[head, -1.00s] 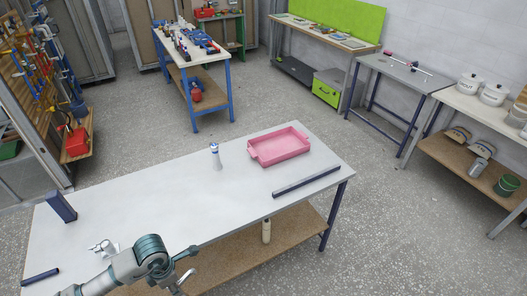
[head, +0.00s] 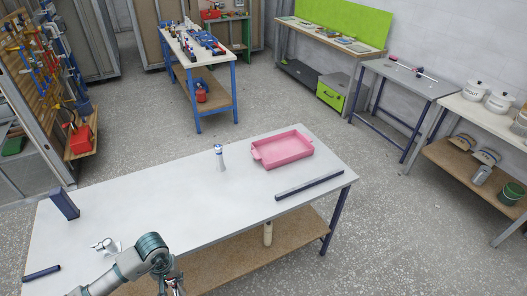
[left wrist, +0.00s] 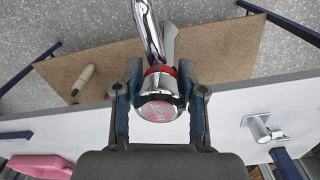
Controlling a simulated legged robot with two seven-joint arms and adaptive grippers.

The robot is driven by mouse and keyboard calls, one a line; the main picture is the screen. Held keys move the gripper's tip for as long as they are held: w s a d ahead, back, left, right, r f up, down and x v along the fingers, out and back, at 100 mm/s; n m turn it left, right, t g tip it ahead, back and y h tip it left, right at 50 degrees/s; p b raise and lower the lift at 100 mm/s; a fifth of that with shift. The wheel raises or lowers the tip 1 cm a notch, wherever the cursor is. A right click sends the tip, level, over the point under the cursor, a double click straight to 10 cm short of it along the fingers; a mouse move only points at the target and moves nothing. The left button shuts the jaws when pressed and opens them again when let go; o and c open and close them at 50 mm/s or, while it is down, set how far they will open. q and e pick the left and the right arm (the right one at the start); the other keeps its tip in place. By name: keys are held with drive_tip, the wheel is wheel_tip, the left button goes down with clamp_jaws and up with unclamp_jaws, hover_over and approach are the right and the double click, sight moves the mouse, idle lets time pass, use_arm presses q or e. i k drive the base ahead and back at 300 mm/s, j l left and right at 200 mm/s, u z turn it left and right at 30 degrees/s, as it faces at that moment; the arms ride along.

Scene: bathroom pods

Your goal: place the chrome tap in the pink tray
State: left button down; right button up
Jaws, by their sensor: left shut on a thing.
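A chrome tap (left wrist: 158,85) with a red ring and a red end cap is between the fingers of my left gripper (left wrist: 158,108), which is shut on it. Its spout points to the top of the left wrist view. In the head view my left gripper (head: 172,284) is at the bottom edge, by the table's front edge, and the tap is barely visible. The pink tray (head: 284,149) stands at the right far part of the white table, well away from the gripper. It also shows in the left wrist view (left wrist: 38,167). My right gripper is out of view.
On the white table (head: 190,205) are a white-and-blue bottle (head: 219,157) left of the tray, a dark bar (head: 309,185) in front of it, a dark block (head: 64,203) and another chrome fitting (head: 106,245). A brown lower shelf (head: 222,262) is underneath. The table's middle is clear.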

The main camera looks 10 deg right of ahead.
sight(288, 145)
drive_tip(key=i+l, duration=0.1)
drive_tip(key=l, duration=0.6)
drive_tip(key=i+l, duration=0.1)
drive_tip(key=l, duration=0.55)
drive_tip(key=i+l, duration=0.1)
drive_tip(key=l, duration=0.6)
